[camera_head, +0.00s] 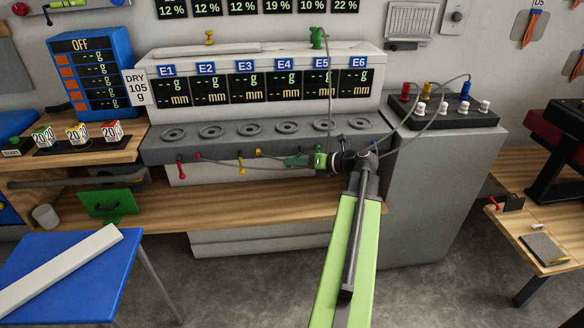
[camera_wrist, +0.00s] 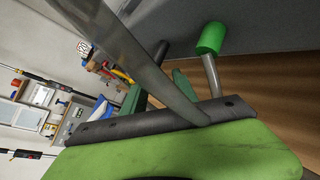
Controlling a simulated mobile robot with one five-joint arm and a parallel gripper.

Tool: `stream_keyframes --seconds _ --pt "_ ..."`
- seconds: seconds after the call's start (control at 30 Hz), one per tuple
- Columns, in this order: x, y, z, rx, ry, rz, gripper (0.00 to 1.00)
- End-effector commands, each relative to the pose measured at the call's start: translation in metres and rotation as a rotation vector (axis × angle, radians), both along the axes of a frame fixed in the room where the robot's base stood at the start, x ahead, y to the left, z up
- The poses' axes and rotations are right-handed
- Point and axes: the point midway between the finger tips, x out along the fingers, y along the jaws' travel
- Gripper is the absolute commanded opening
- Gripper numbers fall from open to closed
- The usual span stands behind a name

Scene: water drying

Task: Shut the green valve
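A green tap-like valve (camera_head: 317,38) stands on top of the white cabinet, above the E5 display. In the wrist view, a green-capped lever (camera_wrist: 210,38) on a bare metal stem shows close beside my gripper (camera_wrist: 158,88), just right of its right finger. I cannot tell whether it touches. My gripper (camera_head: 288,161) points left along the front of the grey ledge in the head view, below the E5 display. Its dark green fingers look apart, with nothing visible held. A thick grey rod or cable crosses close in front of the wrist camera and hides part of the left finger.
A red lever (camera_head: 180,168) and a yellow lever (camera_head: 241,162) hang along the ledge (camera_head: 225,150) left of my gripper. A yellow tap (camera_head: 209,38) stands on the cabinet. Grey cables loop from a black socket box (camera_head: 445,117) near my wrist. A blue table (camera_head: 110,275) is lower left.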

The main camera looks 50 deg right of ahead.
Motion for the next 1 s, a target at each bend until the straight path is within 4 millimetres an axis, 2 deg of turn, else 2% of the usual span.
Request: stream_keyframes --seconds 0.13,0.43,0.7,1.0 --pt "0.014 0.004 -0.006 -0.001 0.0 0.0 0.35" --pt "0.017 0.005 -0.005 -0.001 0.0 0.0 0.35" --pt "0.017 0.005 -0.005 -0.001 0.001 0.001 0.01" --pt "0.017 0.005 -0.005 -0.001 0.001 0.001 0.0"
